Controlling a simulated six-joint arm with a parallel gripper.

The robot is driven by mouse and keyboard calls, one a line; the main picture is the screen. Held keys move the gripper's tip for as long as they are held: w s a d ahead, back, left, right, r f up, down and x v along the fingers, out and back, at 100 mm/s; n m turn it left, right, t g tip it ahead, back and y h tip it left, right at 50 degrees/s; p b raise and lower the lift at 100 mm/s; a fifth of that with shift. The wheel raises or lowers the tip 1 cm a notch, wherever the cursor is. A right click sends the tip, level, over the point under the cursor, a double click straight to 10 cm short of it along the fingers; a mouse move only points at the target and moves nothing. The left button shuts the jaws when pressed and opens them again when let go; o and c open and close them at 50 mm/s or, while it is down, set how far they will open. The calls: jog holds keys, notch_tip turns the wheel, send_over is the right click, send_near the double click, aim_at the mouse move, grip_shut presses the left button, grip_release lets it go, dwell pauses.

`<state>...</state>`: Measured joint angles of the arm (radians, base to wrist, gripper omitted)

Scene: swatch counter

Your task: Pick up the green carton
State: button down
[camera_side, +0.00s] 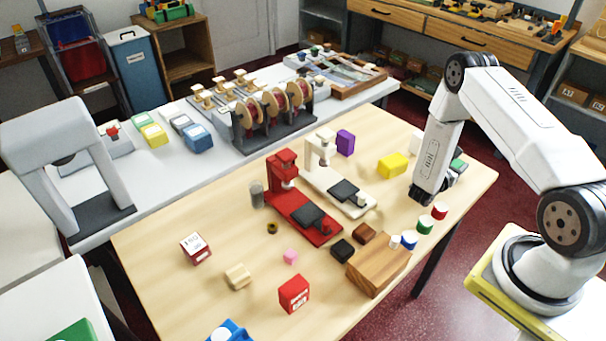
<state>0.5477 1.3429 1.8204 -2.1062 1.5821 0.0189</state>
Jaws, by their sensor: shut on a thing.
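My gripper (448,186) is at the right side of the wooden table, low over the tabletop, with my white arm link in front of part of it. It is shut on the green carton (458,165), of which only a small green face shows beside the dark fingers. The rest of the carton is hidden. I cannot tell whether the carton touches the table.
A yellow block (392,166) and a purple block (345,142) lie left of my gripper. Small red (440,210), green (425,225) and blue (409,240) cylinders stand in front. A red stand (318,233) and a wooden block (378,270) are farther left.

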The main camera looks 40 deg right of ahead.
jog(key=shift+r, duration=0.15)
jog(key=shift+r, duration=0.75)
jog(key=s+a+r, duration=0.9)
jog(key=s+r, duration=0.1)
jog(key=r, duration=0.1)
jog(key=shift+s+a, duration=0.15)
jog(key=shift+s, duration=0.1)
jog(key=shift+w, duration=0.1)
